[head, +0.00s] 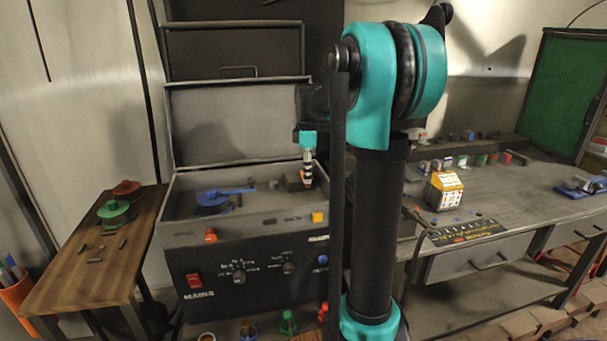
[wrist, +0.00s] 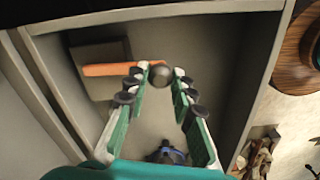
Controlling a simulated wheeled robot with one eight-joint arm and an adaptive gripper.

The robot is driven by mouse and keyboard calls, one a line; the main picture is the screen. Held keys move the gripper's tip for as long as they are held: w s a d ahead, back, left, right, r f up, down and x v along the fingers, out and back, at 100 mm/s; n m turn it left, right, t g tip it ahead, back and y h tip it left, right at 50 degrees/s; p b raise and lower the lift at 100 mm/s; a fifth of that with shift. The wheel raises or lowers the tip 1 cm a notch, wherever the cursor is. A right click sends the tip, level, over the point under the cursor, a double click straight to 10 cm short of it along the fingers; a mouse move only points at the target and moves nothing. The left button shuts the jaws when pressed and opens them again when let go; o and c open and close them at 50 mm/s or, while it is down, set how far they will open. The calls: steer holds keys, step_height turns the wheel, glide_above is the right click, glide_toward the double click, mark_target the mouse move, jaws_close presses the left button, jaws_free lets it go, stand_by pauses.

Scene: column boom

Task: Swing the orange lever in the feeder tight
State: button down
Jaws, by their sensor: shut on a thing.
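The orange lever (wrist: 107,69) runs across a brown-grey block (wrist: 92,56) inside the feeder (wrist: 215,65), and its arm ends at a dark grey ball knob (wrist: 160,75). My gripper (wrist: 160,73) has its two fingertips on either side of that knob and is shut on it. In the head view my gripper (head: 308,175) reaches down into the right part of the open feeder (head: 248,207). The lever shows there only as a small orange patch, partly hidden by the fingers.
A blue lever (head: 213,198) stands in the left part of the same feeder. The raised lid (head: 228,122) stands behind. A wooden side table (head: 72,288) with a green reel (head: 114,212) and a red reel (head: 127,188) is at left. A workbench (head: 520,205) is at right.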

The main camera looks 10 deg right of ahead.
steer(key=shift+d+n, duration=0.25)
steer(key=shift+n, duration=0.05)
stand_by(0.4)
steer(key=c, duration=1.3)
jaws_free()
steer(key=shift+o, duration=0.2)
steer(key=shift+r, duration=0.1)
step_height(320, 180, up, 12)
